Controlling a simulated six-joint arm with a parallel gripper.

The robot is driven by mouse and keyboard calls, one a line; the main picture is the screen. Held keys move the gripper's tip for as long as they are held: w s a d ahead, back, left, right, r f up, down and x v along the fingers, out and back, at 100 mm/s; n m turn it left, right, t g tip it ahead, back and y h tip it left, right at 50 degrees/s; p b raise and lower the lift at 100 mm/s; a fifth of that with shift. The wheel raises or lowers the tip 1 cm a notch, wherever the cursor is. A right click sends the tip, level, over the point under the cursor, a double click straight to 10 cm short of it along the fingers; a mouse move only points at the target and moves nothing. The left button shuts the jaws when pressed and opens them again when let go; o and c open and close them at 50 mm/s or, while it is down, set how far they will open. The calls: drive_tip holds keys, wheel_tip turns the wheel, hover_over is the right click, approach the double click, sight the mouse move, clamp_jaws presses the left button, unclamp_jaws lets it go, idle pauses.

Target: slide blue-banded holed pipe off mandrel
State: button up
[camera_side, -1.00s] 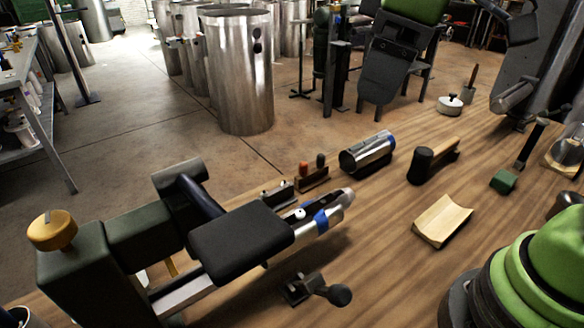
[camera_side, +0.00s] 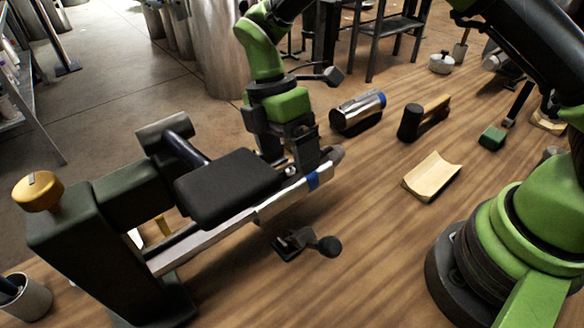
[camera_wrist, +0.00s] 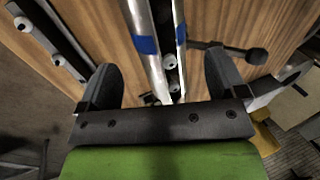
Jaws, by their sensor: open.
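The silver pipe with a blue band (camera_side: 313,181) lies along the mandrel, whose rounded tip (camera_side: 337,153) shows past its far end. The pipe also shows in the wrist view (camera_wrist: 145,22), where its blue band crosses two bright strips with a dark strip and round spots between them. I cannot tell whether these spots are holes. My gripper (camera_side: 298,158) is over the pipe, just behind the band in the side view. In the wrist view my gripper (camera_wrist: 160,78) is open, with a finger on each side of the pipe. My gripper hides part of the pipe.
A black pad (camera_side: 228,187) covers the mandrel near its dark green stand (camera_side: 95,240). A black-knobbed clamp (camera_side: 300,243) sits in front.

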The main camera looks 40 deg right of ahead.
sight(324, 149)
drive_tip(key=x, duration=0.5)
drive_tip(key=shift+s+f, duration=0.15)
drive_tip(key=shift+f, duration=0.2)
drive_tip(key=c, duration=1.1)
drive_tip(key=shift+r, duration=0.1)
drive_tip(key=shift+r, duration=0.15)
drive_tip(key=shift+d, duration=3.55)
drive_tip(key=shift+d, duration=3.5)
